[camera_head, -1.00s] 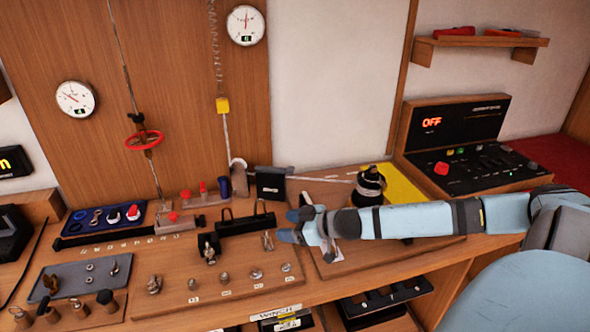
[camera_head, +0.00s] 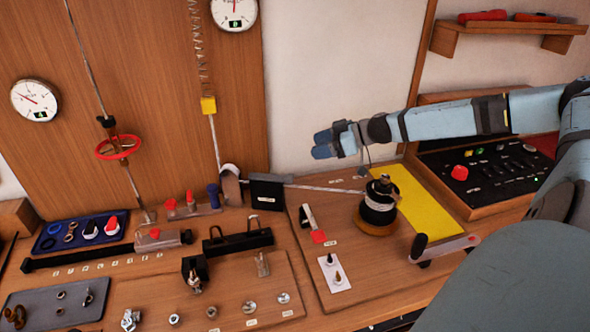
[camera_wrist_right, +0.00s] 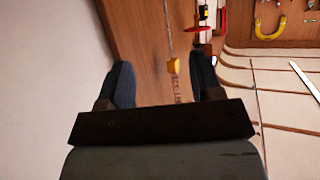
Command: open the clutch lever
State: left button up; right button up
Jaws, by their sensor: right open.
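My right gripper (camera_head: 322,144) is open and empty, raised in front of the white wall, above and behind the winch (camera_head: 378,205). In the right wrist view its two dark fingers (camera_wrist_right: 163,80) stand wide apart. I cannot tell for sure which part is the clutch lever. The line runs from a grey block (camera_head: 231,186) through a labelled black box (camera_head: 266,192) to the winch. Left of the box, a grey base holds red upright handles (camera_head: 190,201) and a blue one (camera_head: 213,195). A red-tipped lever (camera_head: 312,224) lies on the winch board. My right gripper is apart from all of these.
A winch handle (camera_head: 445,248) lies on the board's right edge. A black control panel (camera_head: 490,165) stands at right, under a wall shelf (camera_head: 510,32). A red ring (camera_head: 118,147) hangs on the left line. A yellow strip (camera_head: 412,205) lies beside the winch.

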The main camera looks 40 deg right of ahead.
send_near(290, 176)
pick_arm(q)
jog(key=shift+s+a+r+p, duration=0.2)
jog(key=shift+r+p, duration=0.5)
jog(key=shift+p, duration=0.05)
pick_arm(e)
jog(key=shift+x, duration=4.3)
jog(key=shift+c, duration=0.4)
pick_arm(q)
jog(key=shift+f, duration=0.1)
pick_arm(e)
grip_shut()
